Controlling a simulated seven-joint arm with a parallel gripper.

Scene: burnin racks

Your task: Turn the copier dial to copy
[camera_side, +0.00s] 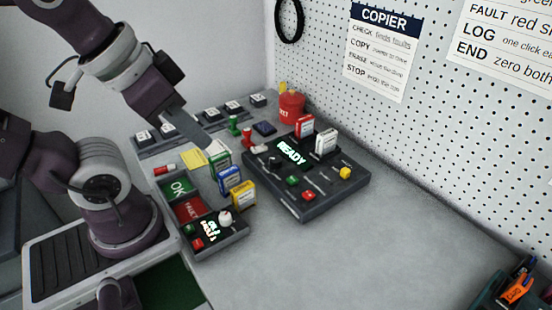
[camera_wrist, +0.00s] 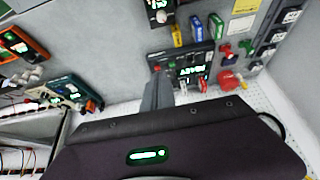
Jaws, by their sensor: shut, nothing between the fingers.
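The copier (camera_side: 336,196) is a dark sloped box on the bench with a lit READY display (camera_side: 291,152). A red cartridge (camera_side: 304,126) and a white cartridge (camera_side: 326,142) stand at its back. Its front carries a green button, a red button and a yellow knob (camera_side: 345,173). A small dark knob (camera_side: 274,163) sits left of the display; its pointer setting is too small to read. My gripper (camera_side: 205,143) is shut and empty, raised to the left of the copier and apart from it. In the wrist view my gripper (camera_wrist: 158,98) overlaps the area beside the copier (camera_wrist: 163,65).
Green, blue and yellow cartridges (camera_side: 242,195) stand left of the copier. A box with green OK and red FAULT panels (camera_side: 187,210) lies nearer. A red canister (camera_side: 291,107) stands behind. A COPIER notice (camera_side: 380,50) hangs on the pegboard.

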